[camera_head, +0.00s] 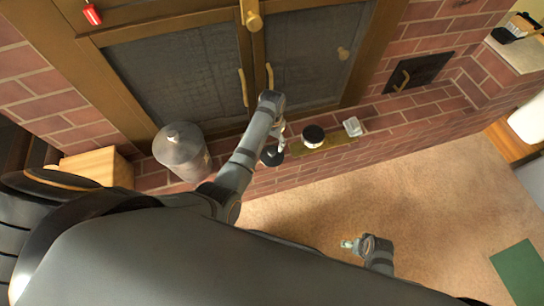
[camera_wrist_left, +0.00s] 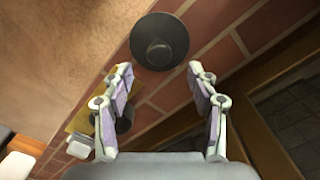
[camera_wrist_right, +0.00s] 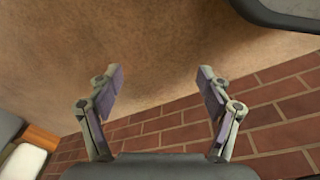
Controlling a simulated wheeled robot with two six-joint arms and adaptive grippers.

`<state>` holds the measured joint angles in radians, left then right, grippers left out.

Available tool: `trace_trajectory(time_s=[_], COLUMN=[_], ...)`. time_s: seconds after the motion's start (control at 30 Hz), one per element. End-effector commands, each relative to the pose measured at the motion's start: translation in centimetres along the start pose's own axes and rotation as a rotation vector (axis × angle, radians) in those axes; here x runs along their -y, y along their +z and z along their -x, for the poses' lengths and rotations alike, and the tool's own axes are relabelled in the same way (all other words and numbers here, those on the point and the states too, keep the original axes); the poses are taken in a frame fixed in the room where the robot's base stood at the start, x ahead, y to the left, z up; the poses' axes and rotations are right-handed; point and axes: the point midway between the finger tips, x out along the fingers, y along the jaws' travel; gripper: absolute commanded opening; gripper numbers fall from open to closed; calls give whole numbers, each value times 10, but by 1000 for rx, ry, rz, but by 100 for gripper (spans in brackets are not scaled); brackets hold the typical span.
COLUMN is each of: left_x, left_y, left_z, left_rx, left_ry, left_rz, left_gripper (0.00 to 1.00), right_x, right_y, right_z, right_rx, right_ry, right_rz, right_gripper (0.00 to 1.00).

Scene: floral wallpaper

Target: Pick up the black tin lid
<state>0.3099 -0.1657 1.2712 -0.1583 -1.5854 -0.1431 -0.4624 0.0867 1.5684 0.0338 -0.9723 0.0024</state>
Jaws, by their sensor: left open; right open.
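The black tin lid (camera_head: 270,158) is a dark round disc on the brick ledge, partly hidden by my left gripper in the head view. In the left wrist view the lid (camera_wrist_left: 152,30) shows a round central knob and appears just beyond the fingertips, between their lines. My left gripper (camera_head: 281,140) is open and empty above or beside the lid; its fingers (camera_wrist_left: 159,74) are spread apart in its wrist view. I cannot tell the exact gap to the lid. My right gripper (camera_head: 346,244) is open and empty over the tan floor; its fingers (camera_wrist_right: 159,75) also show in its wrist view.
A grey metal canister (camera_head: 181,152) stands left of the lid on the brick ledge (camera_head: 395,128). To the right are a dark-topped jar (camera_head: 313,135) on a yellowish board (camera_head: 338,139) and a small pale item (camera_head: 353,126). Dark framed fireplace doors (camera_head: 190,75) stand behind.

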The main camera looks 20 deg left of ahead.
Motion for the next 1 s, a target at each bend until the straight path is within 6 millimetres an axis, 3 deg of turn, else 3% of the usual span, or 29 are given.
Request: trace_trajectory(time_s=[0.1, 0.37, 0.73, 1.0], left_x=[0, 0, 0, -1], left_y=[0, 0, 0, 0], left_z=[-14, -22, -65, -69], left_rx=[0, 0, 0, -1], left_ry=[0, 0, 0, 1], left_rz=[0, 0, 1, 1], left_gripper=[59, 59, 59, 59], right_x=[3, 6, 18, 20], right_y=[-7, -11, -28, -29], right_z=[10, 20, 86, 98], right_rx=[1, 3, 13, 16], right_ry=[-7, -12, -41, -45], right_rz=[0, 1, 11, 12], right_gripper=[78, 78, 78, 78])
